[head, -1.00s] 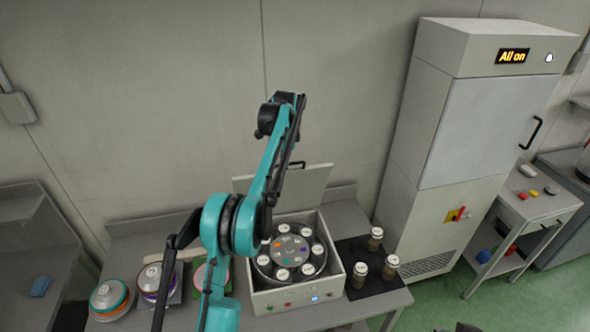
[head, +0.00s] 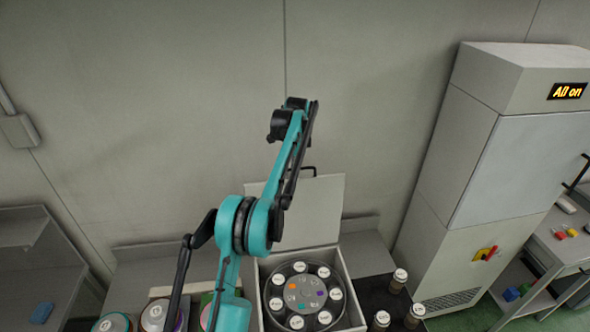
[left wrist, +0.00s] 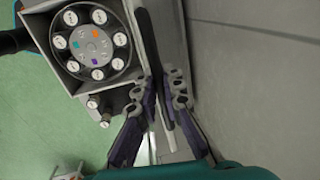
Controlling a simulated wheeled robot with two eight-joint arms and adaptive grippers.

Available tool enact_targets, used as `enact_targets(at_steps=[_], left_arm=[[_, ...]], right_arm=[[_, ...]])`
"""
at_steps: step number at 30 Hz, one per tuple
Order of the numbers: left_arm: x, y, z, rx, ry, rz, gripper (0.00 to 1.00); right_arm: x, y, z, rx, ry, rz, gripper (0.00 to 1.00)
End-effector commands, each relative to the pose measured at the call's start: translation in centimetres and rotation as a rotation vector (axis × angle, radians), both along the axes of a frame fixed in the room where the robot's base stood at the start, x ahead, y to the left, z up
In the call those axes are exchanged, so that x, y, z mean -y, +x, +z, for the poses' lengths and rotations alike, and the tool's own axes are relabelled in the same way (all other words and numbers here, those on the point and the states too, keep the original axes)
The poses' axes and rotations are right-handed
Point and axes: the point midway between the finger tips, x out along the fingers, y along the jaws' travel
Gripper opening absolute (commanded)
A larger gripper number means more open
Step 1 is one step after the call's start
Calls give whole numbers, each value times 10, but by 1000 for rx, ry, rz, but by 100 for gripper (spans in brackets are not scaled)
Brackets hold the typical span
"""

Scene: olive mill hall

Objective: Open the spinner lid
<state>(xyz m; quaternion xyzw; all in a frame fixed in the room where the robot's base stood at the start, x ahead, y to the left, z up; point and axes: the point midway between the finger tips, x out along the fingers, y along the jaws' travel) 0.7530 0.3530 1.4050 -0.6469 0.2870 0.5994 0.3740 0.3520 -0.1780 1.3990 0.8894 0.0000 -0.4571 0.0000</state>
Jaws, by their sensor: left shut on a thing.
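The spinner (head: 264,310) is a light box on the bench with a round dark rotor (head: 268,297) carrying several white-capped vials. Its pale lid (head: 325,208) stands raised at the back, with a dark handle (head: 309,168) at its top edge. In the left wrist view the rotor (left wrist: 66,37) is uncovered at upper left. My left gripper (left wrist: 161,85) is shut there, its fingers on both sides of a dark bar that looks like the lid handle. In the head view its fingertips cannot be made out behind my teal arm. My right gripper is not in view.
Capped jars (head: 398,281) stand on a dark mat right of the spinner. Coloured round stacks (head: 155,314) are at front left, partly behind my arm. A tall cabinet (head: 475,165) with a lit display stands at right. The wall is close behind the lid.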

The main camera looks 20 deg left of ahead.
Motion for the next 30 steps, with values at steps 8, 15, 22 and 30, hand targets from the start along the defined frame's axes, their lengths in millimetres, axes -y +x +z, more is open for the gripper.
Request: enact_targets(at_steps=[8, 15, 22, 30], left_arm=[[0, 0, -2, -2, 0, 1, 0], [0, 0, -1, -1, 0, 1, 31], [0, -1, 4, -1, 0, 1, 31], [4, -5, 46, -2, 0, 1, 31]], right_arm=[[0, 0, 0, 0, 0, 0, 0], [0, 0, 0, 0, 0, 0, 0], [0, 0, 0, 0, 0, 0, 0], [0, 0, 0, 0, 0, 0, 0]])
